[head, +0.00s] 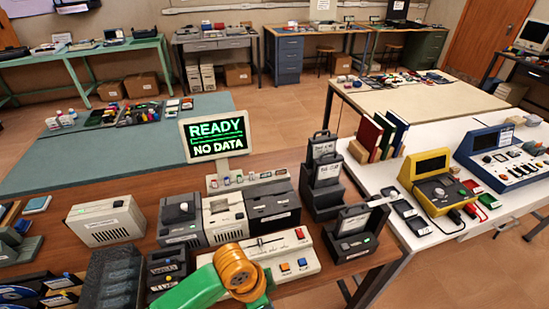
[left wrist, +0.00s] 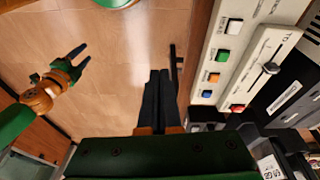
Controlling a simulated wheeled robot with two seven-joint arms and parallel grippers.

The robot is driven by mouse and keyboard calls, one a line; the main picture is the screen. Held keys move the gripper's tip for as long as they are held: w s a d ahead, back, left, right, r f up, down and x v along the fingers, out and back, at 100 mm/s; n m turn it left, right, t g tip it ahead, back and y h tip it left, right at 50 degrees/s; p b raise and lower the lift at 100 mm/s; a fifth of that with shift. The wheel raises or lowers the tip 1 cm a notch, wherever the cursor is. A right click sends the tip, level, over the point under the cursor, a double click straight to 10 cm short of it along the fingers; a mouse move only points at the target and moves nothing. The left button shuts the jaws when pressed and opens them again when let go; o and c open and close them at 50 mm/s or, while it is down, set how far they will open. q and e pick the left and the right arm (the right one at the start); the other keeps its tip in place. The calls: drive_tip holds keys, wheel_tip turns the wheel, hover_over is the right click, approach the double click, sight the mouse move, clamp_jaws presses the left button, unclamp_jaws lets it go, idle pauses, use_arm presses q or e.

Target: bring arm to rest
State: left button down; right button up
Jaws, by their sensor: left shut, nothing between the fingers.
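My left arm (head: 237,268), green with an orange joint, reaches in at the bottom of the head view, in front of the button panel. Its fingers are hidden there. In the left wrist view my left gripper (left wrist: 157,100) has its dark fingers together, with nothing between them, over the tiled floor beside the bench edge. My right gripper (left wrist: 83,56) shows at the left of the left wrist view, its dark fingers spread and empty, above the floor. It is not in the head view.
The panel with coloured buttons (head: 285,252) stands close to my left arm and also shows in the left wrist view (left wrist: 222,55). Grey cartridge units, a READY / NO DATA screen (head: 215,137) and black devices (head: 354,236) crowd the wooden bench. A white table (head: 414,168) stands to the right.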

use_arm(q)
drive_tip(key=s+a+n+t+y, duration=0.1)
drive_tip(key=s+a+n+t, duration=0.1)
drive_tip(key=s+a+n, duration=0.5)
drive_tip(key=s+a+n+t+y, duration=0.1)
drive_tip(key=s+a+n+y, duration=0.1)
drive_tip(key=a+n, duration=0.5)
wheel_tip(320, 180, down, 20)
drive_tip(key=s+a+m+g+b, duration=0.1)
drive_tip(key=s+m+b, duration=0.1)
drive_tip(key=m+b, duration=0.15)
drive_tip(key=s+a+f+g+b, duration=0.1)
drive_tip(key=s+a+f+b, duration=0.1)
drive_tip(key=s+f, duration=1)
drive_tip(key=shift+s+a+f+n+b, duration=0.2)
drive_tip(key=shift+f+n+b, duration=0.2)
drive_tip(key=shift+f, duration=0.45)
